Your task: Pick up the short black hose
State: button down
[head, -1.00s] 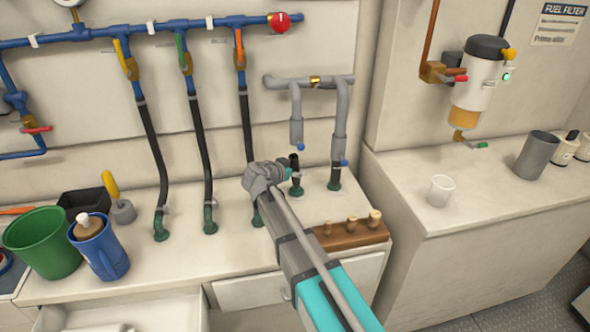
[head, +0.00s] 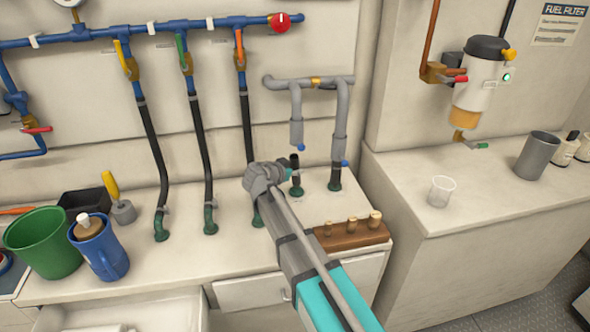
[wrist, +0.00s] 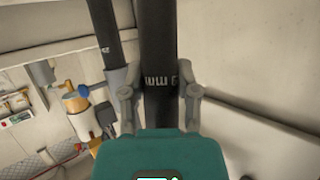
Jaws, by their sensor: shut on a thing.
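The short black hose (head: 295,161) stands upright at its green base on the counter, below the open end of a grey pipe. My gripper (head: 288,174) is at this hose, with its fingers largely hidden by its own body in the head view. In the wrist view a thick black hose with white lettering (wrist: 160,45) runs between the two fingers of my gripper (wrist: 160,85), which are shut on it. Its lower stretch in that view is hidden behind the gripper body.
Another black hose (head: 335,178) joined to a grey pipe (head: 340,135) stands close on the right. Three long black hoses with valves hang on the left, the nearest (head: 247,125) passing behind my gripper. A wooden block with pegs (head: 350,235) sits in front.

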jog(key=shift+r, duration=0.2)
jog(key=shift+r+p, duration=1.2)
jog(key=shift+p, duration=0.15)
jog(key=shift+s+a+f+b, duration=0.15)
jog(key=shift+f+b, duration=0.1)
jog(key=shift+b, duration=0.4)
jog(key=shift+s+a+f+t+h+b, duration=0.15)
jog(key=shift+s+t+h+b, duration=0.2)
jog(key=shift+t+b, duration=0.4)
jog(key=shift+s+a+t+h+b, duration=0.35)
jog(key=shift+t+h+b, duration=0.2)
jog(key=shift+b, duration=0.95)
